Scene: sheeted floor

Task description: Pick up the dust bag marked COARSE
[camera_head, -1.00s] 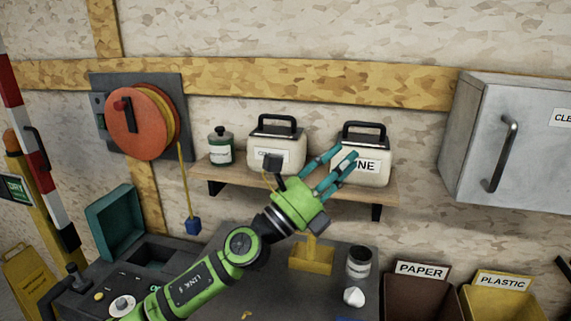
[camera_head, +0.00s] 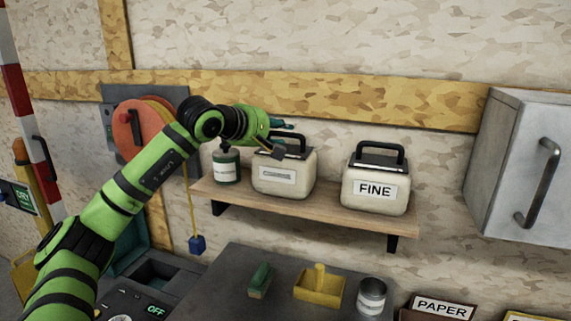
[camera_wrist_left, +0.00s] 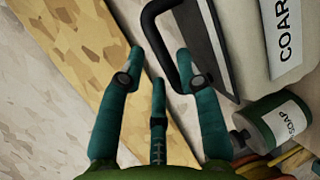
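The dust bag marked COARSE (camera_head: 285,176) is a cream box with a dark top and a black handle. It stands on the wall shelf; its label is too small to read in the head view. In the left wrist view, its white label (camera_wrist_left: 285,42) shows "COAR", cut off by the frame edge. My left gripper (camera_head: 283,128) is at the top of this bag, by its handle. In the left wrist view, its teal fingers (camera_wrist_left: 160,62) are spread and the black handle (camera_wrist_left: 158,40) shows between and beyond them. Contact cannot be told. My right gripper is out of view.
A FINE dust bag (camera_head: 375,172) stands to the right on the shelf (camera_head: 325,210). A green soap bottle (camera_head: 226,168) stands to the left. A hose reel (camera_head: 135,128) is behind my arm. A grey cabinet (camera_head: 520,165) hangs at right.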

